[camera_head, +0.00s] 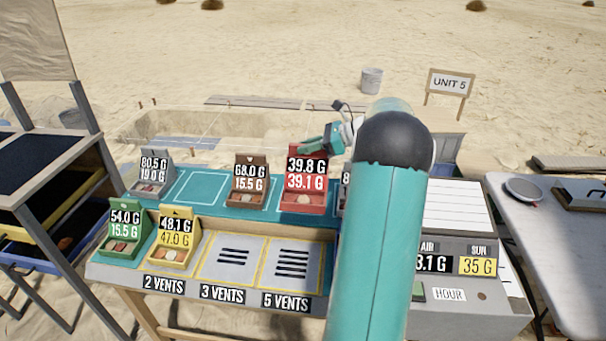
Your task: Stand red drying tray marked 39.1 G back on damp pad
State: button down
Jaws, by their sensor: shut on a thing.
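The red drying tray (304,207) shows a black label reading 39.8 G above a red label reading 39.1 G. It is upright and holds a pale piece. My gripper (314,147) is shut on its top edge; the fingertips are partly hidden. The tray is at the teal pad (200,188) on the back of the bench, right of a brown tray (247,187). I cannot tell whether its base touches the pad or hangs just above it. My arm hides the pad's right part and most of another tray marked 8.
A grey tray (151,172) stands at the pad's left. Green (126,234) and yellow (176,240) trays stand on the front row, left of bare 3 VENTS and 5 VENTS panels. A grey console (462,281) stands right; a dark rack (45,170) stands left.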

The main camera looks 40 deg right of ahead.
jog(key=w+d+f, duration=0.7)
jog(key=w+f, duration=0.2)
jog(key=f, duration=0.3)
jog(key=shift+d, duration=0.35)
jog(key=shift+w, duration=0.1)
jog(key=shift+f, duration=0.2)
jog(key=c, duration=1.4)
grip_release()
